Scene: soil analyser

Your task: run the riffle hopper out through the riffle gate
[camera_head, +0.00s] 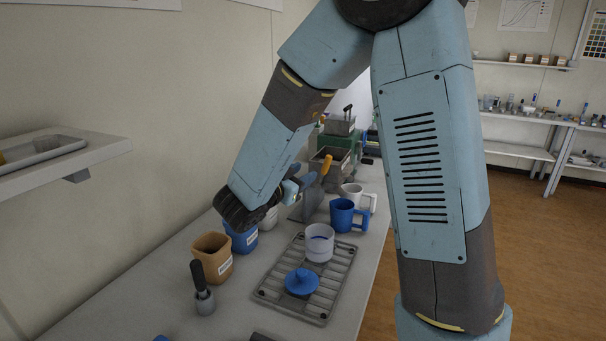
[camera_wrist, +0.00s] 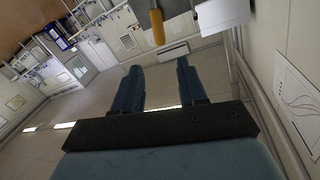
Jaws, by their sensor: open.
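My gripper (camera_head: 306,181) is over the bench, pointing toward an orange handle (camera_head: 326,164) on a grey metal device that looks like the riffle splitter (camera_head: 309,206). The dark box-like top (camera_head: 330,156) behind the handle seems to be its hopper; I cannot see its contents. In the wrist view my gripper (camera_wrist: 158,66) is open and empty. The orange handle (camera_wrist: 157,27) lies beyond the fingertips, roughly in line with the gap between them, and apart from them. The gate itself is hard to make out, and my arm hides part of this area.
Blue mug (camera_head: 343,215) and white mug (camera_head: 353,194) stand right of the device. A tan pot (camera_head: 213,257) and blue pot (camera_head: 241,239) stand left, near a dark-handled tool (camera_head: 202,290).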

